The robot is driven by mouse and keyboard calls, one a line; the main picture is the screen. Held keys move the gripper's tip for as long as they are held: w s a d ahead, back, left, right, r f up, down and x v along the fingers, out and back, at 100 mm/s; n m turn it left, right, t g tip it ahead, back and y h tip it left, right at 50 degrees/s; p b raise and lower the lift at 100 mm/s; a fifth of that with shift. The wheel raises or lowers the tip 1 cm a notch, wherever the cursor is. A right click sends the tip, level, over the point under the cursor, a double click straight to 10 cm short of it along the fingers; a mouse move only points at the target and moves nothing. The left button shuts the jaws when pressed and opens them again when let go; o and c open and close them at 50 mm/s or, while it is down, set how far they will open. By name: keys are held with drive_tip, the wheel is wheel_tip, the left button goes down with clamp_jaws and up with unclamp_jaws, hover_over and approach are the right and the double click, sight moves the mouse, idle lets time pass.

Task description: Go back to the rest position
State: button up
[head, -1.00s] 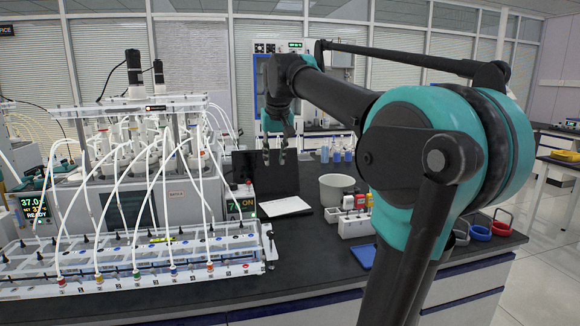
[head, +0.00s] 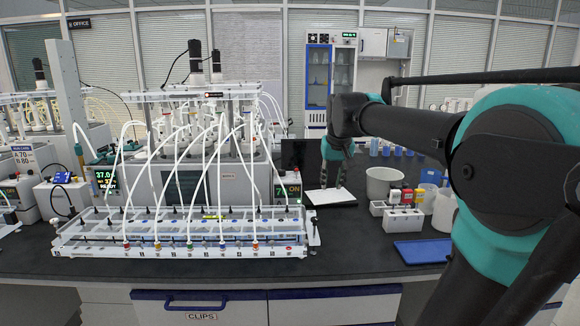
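My gripper (head: 332,186) hangs at the end of my arm, right of the picture's middle, with its fingers pointing down. The two fingers stand apart, and I see nothing between them. In the picture they overlap the white notebook page or keyboard area of the dark laptop-like object (head: 331,197); I cannot tell how high above it they are. My arm reaches in from the right edge and hides part of the bench there.
The reactor rig (head: 205,125) with white tubes and its front tube rack (head: 180,240) fills the bench's left and middle. Right of it are a grey pot (head: 382,183), a white bottle holder (head: 403,219) and a blue tray (head: 424,251). The front bench strip is clear.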

drive_tip(key=s+d+f, duration=0.1)
drive_tip(key=s+f, duration=1)
drive_tip(key=f, duration=0.3)
drive_tip(key=s+d+f, duration=0.1)
drive_tip(key=s+f, duration=1)
drive_tip(key=f, duration=0.4)
drive_tip(key=shift+d+f, duration=0.15)
drive_tip(key=shift+d, duration=0.25)
drive_tip(key=shift+w, duration=0.1)
